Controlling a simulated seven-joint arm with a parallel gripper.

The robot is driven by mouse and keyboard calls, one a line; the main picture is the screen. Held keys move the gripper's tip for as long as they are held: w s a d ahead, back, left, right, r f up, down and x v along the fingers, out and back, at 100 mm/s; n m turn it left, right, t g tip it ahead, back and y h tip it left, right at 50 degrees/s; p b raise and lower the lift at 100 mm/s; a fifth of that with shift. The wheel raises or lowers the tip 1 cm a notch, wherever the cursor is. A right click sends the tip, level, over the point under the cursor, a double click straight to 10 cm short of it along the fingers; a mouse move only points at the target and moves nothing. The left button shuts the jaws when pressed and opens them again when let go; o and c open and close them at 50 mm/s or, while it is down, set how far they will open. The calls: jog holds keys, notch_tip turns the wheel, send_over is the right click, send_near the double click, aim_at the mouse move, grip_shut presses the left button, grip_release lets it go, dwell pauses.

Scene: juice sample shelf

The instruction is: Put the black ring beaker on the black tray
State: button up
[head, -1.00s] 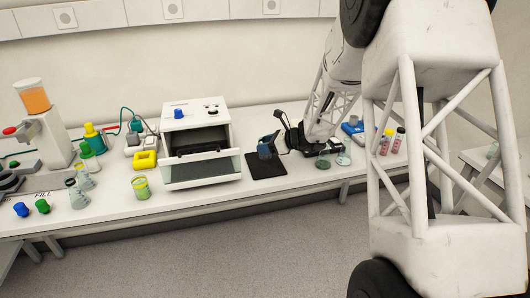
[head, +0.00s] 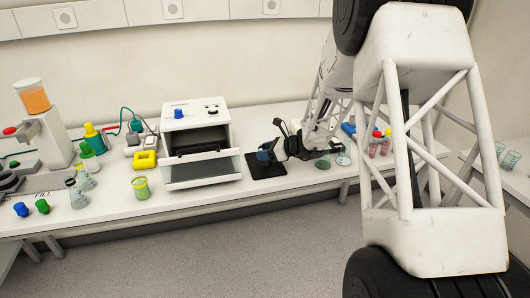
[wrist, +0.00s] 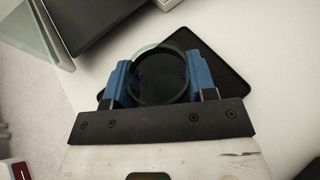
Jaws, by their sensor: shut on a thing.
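My gripper (wrist: 160,82) is shut on the black ring beaker (wrist: 160,78), with one blue finger pad on each side of it in the wrist view. The beaker is glass with a dark ring at its rim, seen from above. The black tray (wrist: 225,72) lies behind and below the beaker, partly hidden by it and by the gripper. In the head view my gripper (head: 266,151) is over the back part of the black tray (head: 267,171). I cannot tell whether the beaker touches the tray.
A white oven-like machine (head: 196,115) with an open front flap stands just left of the tray. A dark green disc (head: 323,165) and a glass dish (head: 343,159) lie to the right. Red-filled bottles (head: 374,146) stand farther right.

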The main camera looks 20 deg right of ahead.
jog(key=shift+f, duration=0.1)
jog(key=o, duration=1)
jog(key=shift+c, duration=0.2)
jog(key=shift+s, duration=0.1)
jog(key=v, duration=1.2)
